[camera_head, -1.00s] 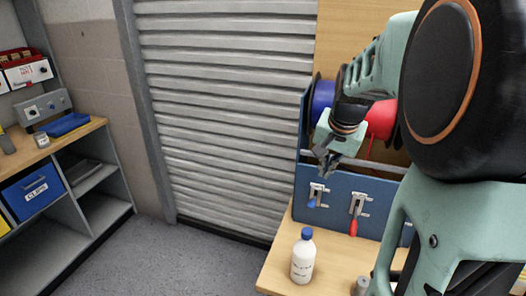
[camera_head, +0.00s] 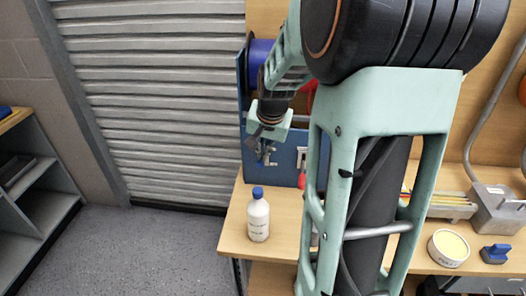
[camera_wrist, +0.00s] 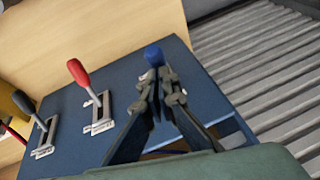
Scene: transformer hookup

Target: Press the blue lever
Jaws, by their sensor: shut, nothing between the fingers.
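The blue lever (camera_wrist: 153,54) shows in the wrist view as a blue knob just past my fingertips; its slot and stem are mostly hidden behind the fingers. My gripper (camera_wrist: 160,82) is shut and empty, with its tips at the blue knob. I cannot tell whether they touch it. In the head view, my gripper (camera_head: 267,158) is in front of the blue panel (camera_head: 284,160) and hides the blue lever there.
A red lever (camera_wrist: 78,73) and a black lever (camera_wrist: 23,101) stand beside it on the panel. A white bottle with a blue cap (camera_head: 258,218) stands on the bench (camera_head: 233,225) below my gripper. A grey shutter (camera_head: 150,100) is to the left.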

